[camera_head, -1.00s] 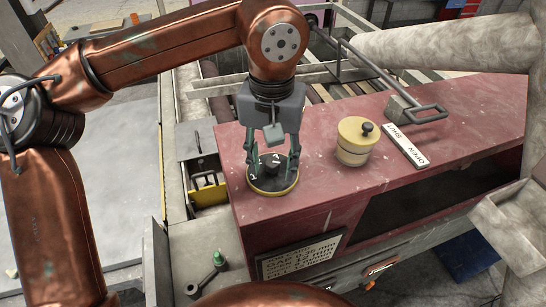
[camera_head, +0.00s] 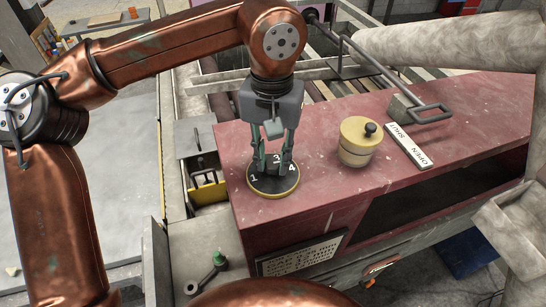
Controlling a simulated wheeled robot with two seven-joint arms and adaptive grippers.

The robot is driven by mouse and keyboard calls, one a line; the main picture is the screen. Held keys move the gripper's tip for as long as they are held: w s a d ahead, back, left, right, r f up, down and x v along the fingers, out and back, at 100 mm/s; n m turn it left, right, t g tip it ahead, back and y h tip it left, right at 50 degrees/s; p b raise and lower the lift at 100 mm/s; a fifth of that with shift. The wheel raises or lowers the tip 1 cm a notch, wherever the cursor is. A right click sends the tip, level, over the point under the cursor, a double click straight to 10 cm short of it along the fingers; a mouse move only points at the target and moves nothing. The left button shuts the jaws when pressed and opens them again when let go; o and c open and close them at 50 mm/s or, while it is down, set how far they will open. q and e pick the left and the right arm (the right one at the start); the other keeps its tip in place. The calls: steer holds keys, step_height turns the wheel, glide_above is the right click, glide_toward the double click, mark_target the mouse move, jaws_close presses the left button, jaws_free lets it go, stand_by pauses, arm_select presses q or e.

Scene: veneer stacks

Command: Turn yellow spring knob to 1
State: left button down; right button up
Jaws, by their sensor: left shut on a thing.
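The knob is a black dial with a yellow rim (camera_head: 262,192) on the red bench top. White numbers 1, 3 and 4 show on its face, with 1 at the left, 3 at the back and 4 at the right. My left gripper (camera_head: 272,168) points down over the dial from above, its fingers shut on the knob's raised middle, which they partly hide. I see no clear pointer mark. My right gripper is not in view.
A cream pot with a black knob (camera_head: 358,142) stands right of the dial. Beyond it are an OPEN/SHUT plate (camera_head: 408,146) and a metal lever handle (camera_head: 420,114). The red bench top (camera_head: 320,185) is clear between dial and pot.

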arm_select(q)
steer(key=shift+w+f+n, duration=0.1)
steer(key=shift+w+n, duration=0.05)
steer(key=shift+n, duration=0.15)
steer(key=n, duration=0.2)
steer(key=shift+n, duration=1.2)
steer(key=n, duration=0.3)
steer(key=shift+d+f+n, duration=0.1)
steer(key=shift+n, duration=0.2)
steer(key=n, duration=0.2)
steer(key=shift+n+b, duration=0.4)
steer(key=n+b, duration=0.1)
steer(key=n, duration=0.5)
steer(key=shift+w+f, duration=0.1)
steer(key=n+b, duration=0.1)
steer(key=n, duration=0.3)
steer(key=shift+n, duration=1.4)
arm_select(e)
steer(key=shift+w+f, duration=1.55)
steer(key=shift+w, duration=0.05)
